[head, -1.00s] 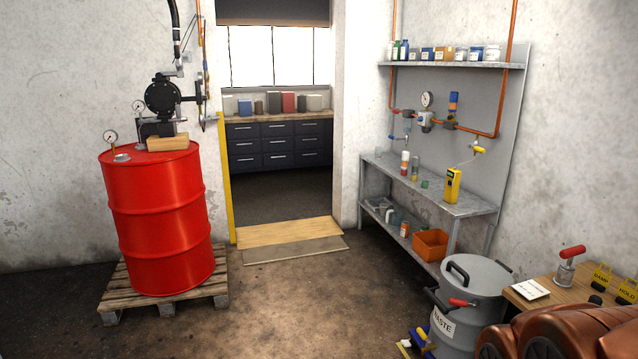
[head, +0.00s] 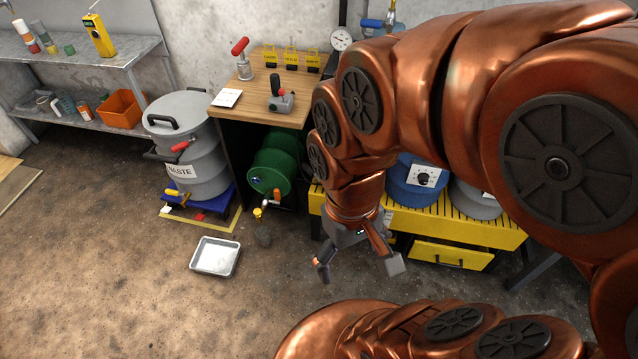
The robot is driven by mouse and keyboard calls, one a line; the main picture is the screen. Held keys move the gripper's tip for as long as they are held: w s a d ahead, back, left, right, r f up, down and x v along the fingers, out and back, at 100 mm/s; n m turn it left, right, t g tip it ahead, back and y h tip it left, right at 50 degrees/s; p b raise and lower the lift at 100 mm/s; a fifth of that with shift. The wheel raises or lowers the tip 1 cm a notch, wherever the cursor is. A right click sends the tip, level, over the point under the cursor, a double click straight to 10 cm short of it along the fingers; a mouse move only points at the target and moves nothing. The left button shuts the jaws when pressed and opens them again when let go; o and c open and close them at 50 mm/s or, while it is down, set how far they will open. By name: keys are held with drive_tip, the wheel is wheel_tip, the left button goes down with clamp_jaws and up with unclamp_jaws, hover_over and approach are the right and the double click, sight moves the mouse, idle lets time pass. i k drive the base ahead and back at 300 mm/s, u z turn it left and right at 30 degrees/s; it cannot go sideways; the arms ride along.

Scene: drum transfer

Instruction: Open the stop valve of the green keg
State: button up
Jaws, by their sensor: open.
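The green keg (head: 272,165) lies on its side in the open space under the wooden bench. A metal tap with a yellow part, seemingly its stop valve (head: 258,212), sticks out low at its front. The valve is too small to tell its setting. My copper arm covers much of the right side.
A metal tray (head: 215,257) lies on the floor left of the valve. The grey waste drum (head: 190,140) stands left of the bench (head: 268,62). A yellow grated platform (head: 455,222) with a blue drum (head: 412,180) is at right. Floor at lower left is clear.

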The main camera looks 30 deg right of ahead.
sight(276, 193)
drive_tip(key=z, duration=0.25)
drive_tip(key=k, duration=0.65)
drive_tip(key=u, duration=0.7)
drive_tip(key=i, duration=1.75)
drive_tip(key=z, duration=0.4)
